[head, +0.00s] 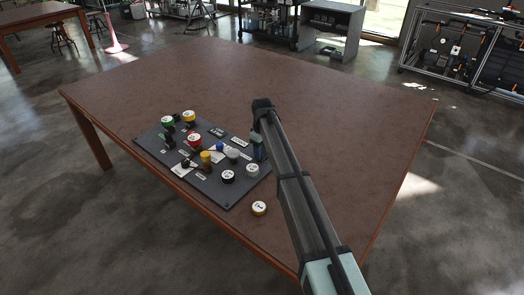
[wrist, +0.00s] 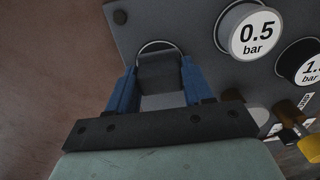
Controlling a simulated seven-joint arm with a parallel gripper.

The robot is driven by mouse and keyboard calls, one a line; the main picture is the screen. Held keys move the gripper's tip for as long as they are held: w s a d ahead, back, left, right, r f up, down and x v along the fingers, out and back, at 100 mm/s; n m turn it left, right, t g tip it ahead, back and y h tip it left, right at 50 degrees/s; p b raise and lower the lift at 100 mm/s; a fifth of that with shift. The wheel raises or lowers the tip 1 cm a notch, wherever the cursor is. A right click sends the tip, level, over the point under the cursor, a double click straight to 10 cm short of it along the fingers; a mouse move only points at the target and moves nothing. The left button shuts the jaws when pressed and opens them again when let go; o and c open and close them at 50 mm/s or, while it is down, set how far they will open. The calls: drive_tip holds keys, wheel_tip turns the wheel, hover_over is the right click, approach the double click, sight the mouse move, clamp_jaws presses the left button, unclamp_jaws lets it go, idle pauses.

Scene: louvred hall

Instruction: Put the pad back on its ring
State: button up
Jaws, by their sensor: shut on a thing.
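My gripper (head: 258,150) is at the right edge of the dark board. In the wrist view its blue fingers (wrist: 154,85) are shut on a dark grey block, which looks like the pad (wrist: 158,70). A thin pale ring (wrist: 157,42) shows as an arc just past the far end of the block, close to the board's corner. Its lower part is hidden by the block. I cannot tell whether the block touches the ring or is above it. In the head view my arm and gripper hide the block and ring.
The dark board (head: 233,194) carries several gauges, knobs and labels, including a white 0.5 bar gauge (wrist: 254,33) right of my gripper. The table's far side is clear.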

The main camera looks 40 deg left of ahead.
drive_tip(key=shift+f, duration=0.15)
drive_tip(key=o, duration=1)
wheel_tip(320, 180, up, 12)
